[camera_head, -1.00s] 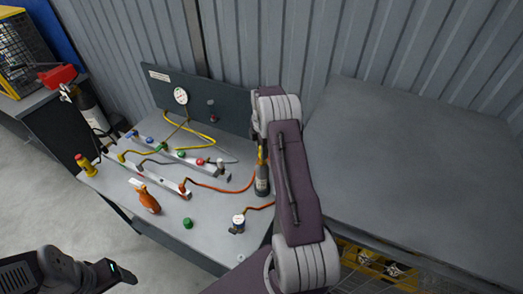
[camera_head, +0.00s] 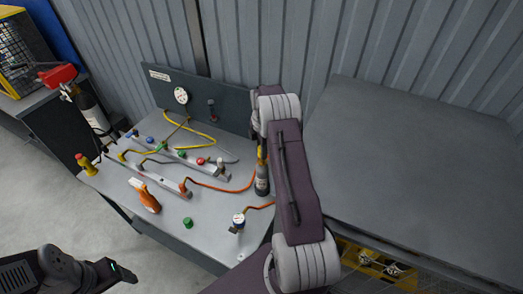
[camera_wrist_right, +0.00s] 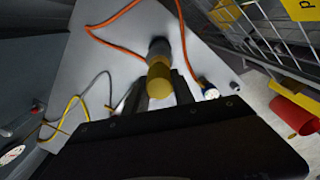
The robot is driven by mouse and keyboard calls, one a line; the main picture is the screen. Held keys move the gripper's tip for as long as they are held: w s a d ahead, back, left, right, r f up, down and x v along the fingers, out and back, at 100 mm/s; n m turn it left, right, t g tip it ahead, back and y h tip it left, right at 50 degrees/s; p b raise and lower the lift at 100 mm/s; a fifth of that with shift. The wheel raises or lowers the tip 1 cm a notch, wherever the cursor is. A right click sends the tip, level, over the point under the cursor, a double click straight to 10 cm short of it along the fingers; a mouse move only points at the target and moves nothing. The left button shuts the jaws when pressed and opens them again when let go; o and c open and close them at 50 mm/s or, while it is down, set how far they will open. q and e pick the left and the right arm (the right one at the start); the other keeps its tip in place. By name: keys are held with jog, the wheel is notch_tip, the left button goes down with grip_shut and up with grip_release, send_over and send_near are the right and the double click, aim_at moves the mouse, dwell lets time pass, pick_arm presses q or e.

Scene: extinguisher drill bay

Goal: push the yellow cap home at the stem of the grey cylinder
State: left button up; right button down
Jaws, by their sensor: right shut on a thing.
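The yellow cap (camera_wrist_right: 160,82) is between the two fingers of my right gripper (camera_wrist_right: 159,92) in the right wrist view, and the gripper is shut on it. The grey cylinder (camera_wrist_right: 159,47) is right beyond the cap and in line with it. In the head view the grey cylinder (camera_head: 262,182) stands upright on the bench, with the yellow cap (camera_head: 261,153) at its top. My right arm hides most of the right gripper there. The stem is hidden, and I cannot tell how far the cap sits on it. My left gripper (camera_head: 124,272) is at lower left, away from the bench; its jaws are unclear.
The grey bench (camera_head: 200,255) holds hoses on a manifold rail, an orange bottle (camera_head: 147,197), a green cap (camera_head: 188,222) and a small gauge (camera_head: 239,220). An orange hose (camera_head: 225,189) runs close to the cylinder. A dark panel (camera_head: 226,108) stands behind; an empty grey tabletop (camera_head: 410,160) lies right.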

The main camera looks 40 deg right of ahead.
jog(key=shift+f, duration=0.1)
jog(key=shift+f+b, duration=0.8)
jog(key=shift+f, duration=0.35)
jog(key=shift+f+b, duration=0.4)
jog(key=shift+f, duration=0.35)
dwell(0.5)
jog(key=c, duration=1)
grip_release()
jog(key=shift+r, duration=0.1)
